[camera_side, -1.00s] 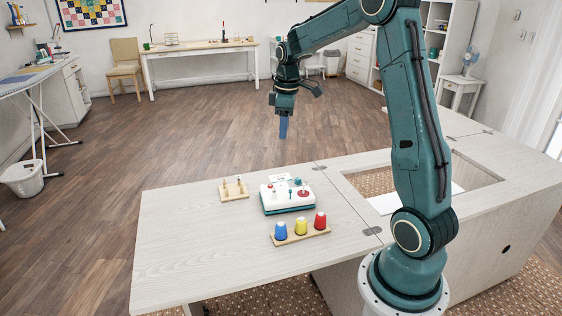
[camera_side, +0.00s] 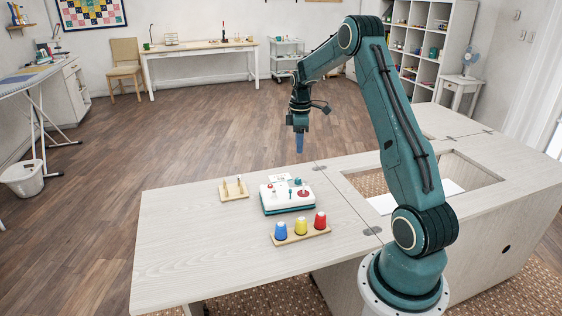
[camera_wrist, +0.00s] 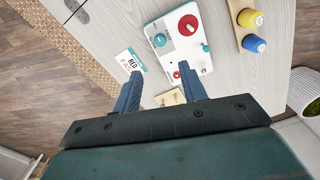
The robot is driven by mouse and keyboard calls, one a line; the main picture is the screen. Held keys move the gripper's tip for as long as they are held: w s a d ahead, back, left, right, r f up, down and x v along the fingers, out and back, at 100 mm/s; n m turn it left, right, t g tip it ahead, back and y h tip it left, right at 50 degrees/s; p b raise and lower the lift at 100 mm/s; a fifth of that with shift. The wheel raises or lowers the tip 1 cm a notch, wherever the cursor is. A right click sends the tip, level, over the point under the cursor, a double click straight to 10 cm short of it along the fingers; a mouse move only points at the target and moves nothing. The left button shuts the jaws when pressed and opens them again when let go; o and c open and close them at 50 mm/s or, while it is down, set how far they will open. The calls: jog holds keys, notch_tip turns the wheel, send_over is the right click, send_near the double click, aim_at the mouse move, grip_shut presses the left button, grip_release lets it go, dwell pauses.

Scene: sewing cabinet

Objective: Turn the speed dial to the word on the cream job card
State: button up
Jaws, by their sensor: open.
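The white control box with a teal base (camera_side: 275,207) sits on the cabinet top; in the wrist view its white top (camera_wrist: 180,52) carries a large red dial (camera_wrist: 188,25), a teal knob (camera_wrist: 159,40) and smaller controls. I cannot tell which is the speed dial, or read its marks. The pale job card (camera_wrist: 125,61) lies beside the box; its red print seems to read "RED" and "FAST", partly unclear. It shows behind the box in the side view (camera_side: 280,177). My gripper (camera_side: 299,150) hangs above and behind the box, fingers down. Its blue fingers (camera_wrist: 160,70) are apart and empty.
A wooden holder with blue, yellow and red thimble-like caps (camera_side: 301,236) stands in front of the box. A small wooden peg stand (camera_side: 233,192) is left of it. An opening in the cabinet top lies to the right. The left of the top (camera_side: 190,240) is clear.

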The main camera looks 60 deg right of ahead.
aim_at(298, 179)
notch_tip(298, 179, down, 13)
jog(key=shift+f, duration=0.1)
dwell(0.6)
grip_shut()
